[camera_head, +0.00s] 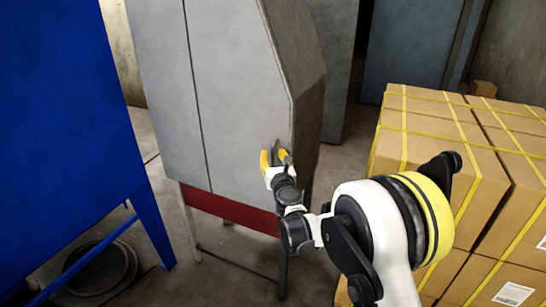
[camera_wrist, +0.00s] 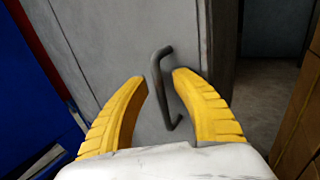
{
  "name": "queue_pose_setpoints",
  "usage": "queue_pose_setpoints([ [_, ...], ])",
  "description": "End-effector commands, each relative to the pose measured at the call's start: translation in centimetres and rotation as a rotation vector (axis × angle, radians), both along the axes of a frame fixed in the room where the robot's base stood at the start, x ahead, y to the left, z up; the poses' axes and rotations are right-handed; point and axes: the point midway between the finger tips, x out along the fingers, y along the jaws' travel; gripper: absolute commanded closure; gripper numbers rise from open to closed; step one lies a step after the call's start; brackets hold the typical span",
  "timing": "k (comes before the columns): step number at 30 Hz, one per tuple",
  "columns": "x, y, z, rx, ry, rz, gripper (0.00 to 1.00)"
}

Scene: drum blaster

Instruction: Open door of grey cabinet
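The grey cabinet (camera_head: 240,90) stands in the middle of the head view on legs, with a red band along its lower edge. A thin vertical seam runs down its front. The wrist view shows its grey door face (camera_wrist: 120,40) and a dark bar handle (camera_wrist: 162,85). My gripper (camera_head: 275,155) is at the lower right part of the door. In the wrist view its yellow fingers (camera_wrist: 160,90) are spread apart, one on each side of the handle, with a gap around it. I cannot tell how deep the handle sits between them.
A blue cabinet (camera_head: 65,110) on legs stands close on the left. Stacked cardboard boxes (camera_head: 440,150) with yellow straps fill the right side, near my arm. A grey panel (camera_head: 335,60) stands behind the cabinet. Some bare floor (camera_head: 225,245) shows below the cabinet.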

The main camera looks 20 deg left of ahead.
Motion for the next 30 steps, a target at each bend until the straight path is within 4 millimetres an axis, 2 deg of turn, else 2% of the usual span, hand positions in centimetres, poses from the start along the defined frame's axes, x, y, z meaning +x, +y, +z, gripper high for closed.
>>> queue_pose_setpoints([
  [5,0.0,0.0,0.0,0.0,0.0,0.0,0.68],
  [9,0.0,0.0,0.0,0.0,0.0,0.0,1.0],
  [20,-0.8,0.2,0.0,0.0,0.0,0.001,1.0],
  [26,-3.6,1.0,-0.1,0.0,0.0,0.004,1.0],
  [30,-6.9,2.2,-0.1,0.0,0.0,0.005,1.0],
])
